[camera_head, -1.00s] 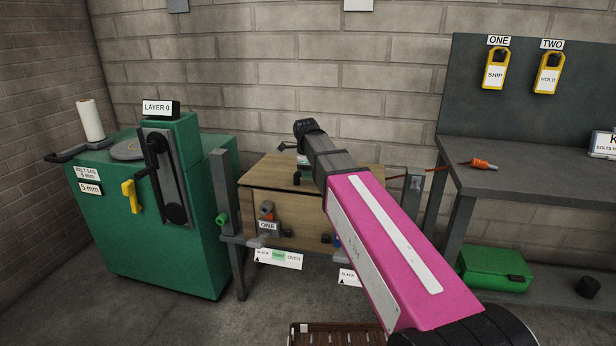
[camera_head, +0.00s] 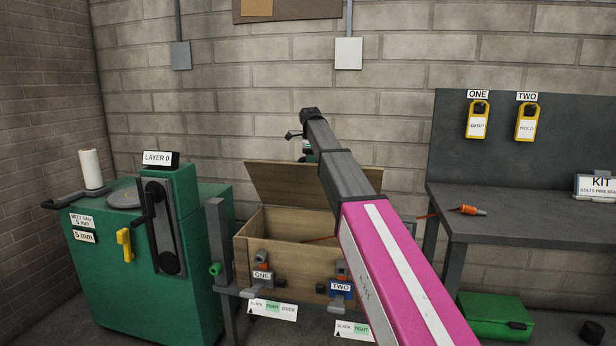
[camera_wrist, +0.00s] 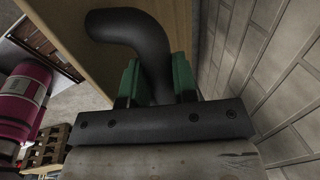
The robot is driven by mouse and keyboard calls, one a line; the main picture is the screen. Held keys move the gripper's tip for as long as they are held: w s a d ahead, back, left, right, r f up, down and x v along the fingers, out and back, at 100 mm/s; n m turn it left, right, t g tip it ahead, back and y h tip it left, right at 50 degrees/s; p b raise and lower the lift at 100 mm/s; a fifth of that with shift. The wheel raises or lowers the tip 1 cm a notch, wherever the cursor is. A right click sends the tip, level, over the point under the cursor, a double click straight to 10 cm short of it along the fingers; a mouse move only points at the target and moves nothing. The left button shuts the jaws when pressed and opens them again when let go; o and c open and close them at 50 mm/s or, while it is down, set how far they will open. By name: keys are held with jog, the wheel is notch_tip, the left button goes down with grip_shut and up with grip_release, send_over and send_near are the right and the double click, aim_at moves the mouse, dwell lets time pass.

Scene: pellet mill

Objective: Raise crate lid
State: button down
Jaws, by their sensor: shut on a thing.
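The wooden crate (camera_head: 268,245) stands in the middle of the head view between grey posts. Its lid (camera_head: 275,183) is raised and leans back toward the wall, with the crate's inside partly visible. My gripper (camera_head: 303,150) is at the lid's upper edge, mostly hidden behind my arm in the head view. In the wrist view my gripper (camera_wrist: 157,88) has its green fingers closed around a dark curved handle (camera_wrist: 135,32) on the wooden lid (camera_wrist: 105,70).
A green machine (camera_head: 140,265) with a crank stands left of the crate. A grey workbench (camera_head: 530,215) is at right, with a green case (camera_head: 497,312) on the floor below. Clamps labelled ONE (camera_head: 262,262) and TWO (camera_head: 341,275) are on the crate's front. The brick wall is close behind the lid.

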jog(key=w+d, duration=0.2)
jog(key=w, duration=0.8)
jog(key=w+d+r, duration=0.1)
jog(key=w+d, duration=0.1)
jog(key=w, duration=0.7)
jog(key=shift+w+d+r, duration=0.2)
jog(key=shift+w+d, duration=0.15)
jog(key=shift+d, duration=0.05)
jog(key=c, duration=0.9)
grip_release()
jog(key=shift+f, duration=0.15)
jog(key=shift+s, duration=0.1)
